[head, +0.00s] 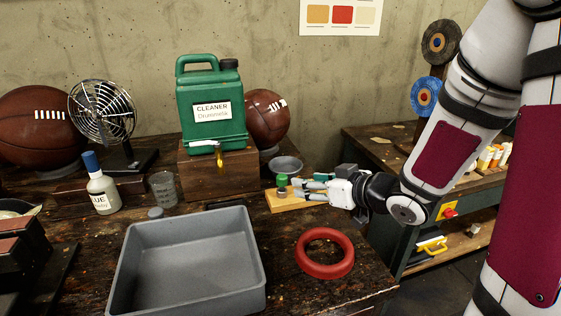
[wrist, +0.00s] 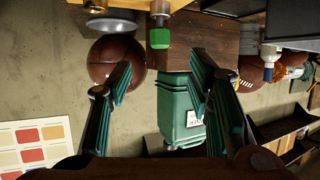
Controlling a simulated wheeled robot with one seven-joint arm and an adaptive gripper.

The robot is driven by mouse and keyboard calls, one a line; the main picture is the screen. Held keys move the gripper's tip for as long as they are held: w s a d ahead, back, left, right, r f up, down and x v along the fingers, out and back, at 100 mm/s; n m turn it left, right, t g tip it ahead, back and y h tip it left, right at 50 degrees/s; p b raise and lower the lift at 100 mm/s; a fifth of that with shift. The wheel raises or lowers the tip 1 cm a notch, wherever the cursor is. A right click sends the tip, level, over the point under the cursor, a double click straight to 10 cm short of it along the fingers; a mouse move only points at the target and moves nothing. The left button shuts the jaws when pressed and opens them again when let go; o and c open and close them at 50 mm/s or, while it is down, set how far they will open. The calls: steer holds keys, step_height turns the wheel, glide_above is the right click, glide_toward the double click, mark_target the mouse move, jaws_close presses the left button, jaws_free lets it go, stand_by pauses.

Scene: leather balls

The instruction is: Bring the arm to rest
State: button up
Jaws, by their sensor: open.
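My gripper (head: 312,188) is at the far right part of the workbench, reaching leftward over a small yellow wooden board (head: 284,203). Its fingers are apart, and the wrist view shows both fingers (wrist: 160,85) spread with nothing between them. A small green-capped piece (head: 282,182) stands on the board just left of the fingertips; its green part (wrist: 160,38) shows in the wrist view, beyond the fingertips and apart from them. My arm comes in from the right side of the head view.
A green cleaner jug (head: 212,110) stands on a wooden block (head: 190,165). Near are a grey dish (head: 286,163), a red ring (head: 325,270), a grey tray (head: 125,290), a glue bottle (head: 101,188), a fan (head: 102,112), and leather balls (head: 266,112). A second bench (head: 375,150) stands right.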

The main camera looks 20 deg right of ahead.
steer(key=s+d+r+m+g+h+p, duration=0.3)
steer(key=s+d+r+h+p, duration=0.2)
steer(key=s+r+h, duration=0.5)
steer(key=s+a+r+g+y+p, duration=0.1)
steer(key=s+a+r+g+y, duration=0.1)
steer(key=s, duration=0.8)
steer(key=s+a+r+m+g+y+p, duration=0.1)
steer(key=s+a+r+g+y+p, duration=0.1)
steer(key=s+a, duration=0.5)
steer(key=s+r+g, duration=0.1)
steer(key=s+r, duration=0.1)
steer(key=s, duration=0.2)
steer(key=shift+m+y, duration=0.3)
steer(key=shift+r, duration=0.1)
